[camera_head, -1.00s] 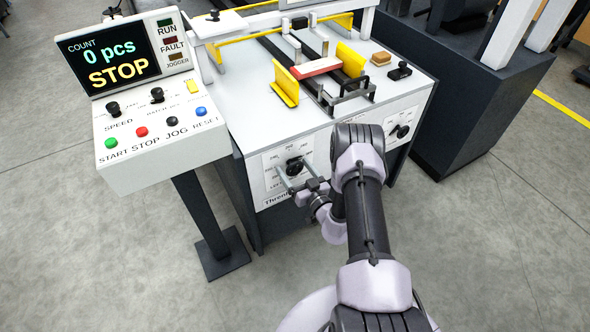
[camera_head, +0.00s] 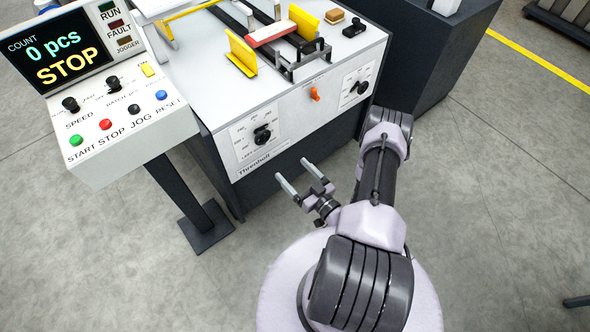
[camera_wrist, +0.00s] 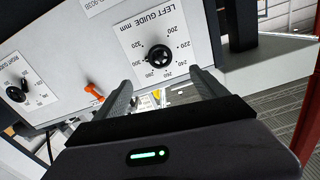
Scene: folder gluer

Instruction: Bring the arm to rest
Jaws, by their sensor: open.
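My gripper (camera_head: 298,174) is open and empty, in front of the machine's front panel and apart from it. Its two fingers also show in the wrist view (camera_wrist: 165,92), spread apart with nothing between them. The left guide dial, a black knob (camera_head: 262,134), is on the panel up and left of the gripper in the head view. In the wrist view the same knob (camera_wrist: 158,56) is ahead of the fingers, not touched. My arm is bent over my round pale base.
A control panel (camera_head: 118,130) stands on a post at the left; its screen (camera_head: 60,52) reads 0 pcs, STOP. An orange lever (camera_head: 315,95) and a second dial (camera_head: 362,88) are on the machine front. Grey floor (camera_head: 490,200) is clear at the right.

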